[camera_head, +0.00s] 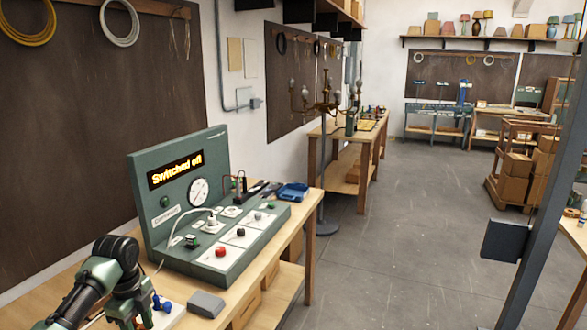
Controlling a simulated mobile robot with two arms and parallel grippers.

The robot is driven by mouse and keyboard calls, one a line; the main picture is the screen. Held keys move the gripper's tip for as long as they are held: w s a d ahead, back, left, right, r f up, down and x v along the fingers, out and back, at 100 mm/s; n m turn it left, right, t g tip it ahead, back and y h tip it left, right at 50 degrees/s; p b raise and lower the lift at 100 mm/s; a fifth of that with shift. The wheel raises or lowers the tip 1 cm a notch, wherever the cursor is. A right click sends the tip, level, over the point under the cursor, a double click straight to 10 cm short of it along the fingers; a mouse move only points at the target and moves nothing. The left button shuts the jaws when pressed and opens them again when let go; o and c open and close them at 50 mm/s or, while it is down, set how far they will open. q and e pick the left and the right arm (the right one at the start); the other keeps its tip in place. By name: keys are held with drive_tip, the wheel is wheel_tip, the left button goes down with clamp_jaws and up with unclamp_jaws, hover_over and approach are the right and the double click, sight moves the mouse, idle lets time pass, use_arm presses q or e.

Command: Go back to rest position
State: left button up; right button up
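My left arm comes in at the lower left, with its dark wrist end bent down over the near end of the workbench (282,262). The fingers of its gripper cannot be made out. My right gripper is not in view. A white cable rises from the panel's left part.
A grey block (206,304) and small blue parts (161,303) lie in front of the console. A blue tray (293,192) lies behind it. A chandelier-like lamp stand (321,150) stands beyond the bench. A dark post with a box (505,240) is at right. The middle floor is clear.

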use_arm(q)
drive_tip(key=shift+n, duration=0.5)
drive_tip(key=d+f, duration=0.1)
drive_tip(key=f, duration=0.1)
drive_tip(key=s+d+f, duration=0.1)
drive_tip(key=d+f, duration=0.2)
drive_tip(key=f, duration=0.1)
drive_tip(key=shift+s+d, duration=0.25)
drive_tip(key=shift+s, duration=0.1)
drive_tip(key=s+d+f+n+t, duration=0.1)
drive_tip(key=s+d+f+n, duration=0.3)
drive_tip(key=s+d+f, duration=0.55)
drive_tip(key=s+d+r+n+t, duration=0.1)
drive_tip(key=s+r+n, duration=0.2)
drive_tip(key=s+n, duration=0.55)
drive_tip(key=s+d+r+n+t, duration=0.1)
drive_tip(key=s+d+r+n, duration=0.2)
drive_tip(key=s, duration=1)
wheel_tip(320, 180, down, 28)
drive_tip(key=s+a+n+g+b, duration=0.1)
drive_tip(key=s+a+b, duration=0.1)
drive_tip(key=b, duration=0.1)
drive_tip(key=s+a+f+g+b, duration=0.1)
drive_tip(key=s+a+f+b, duration=0.1)
drive_tip(key=s+f, duration=1.5)
wheel_tip(320, 180, down, 2)
drive_tip(key=shift+a+f, duration=0.25)
drive_tip(key=shift+a, duration=0.05)
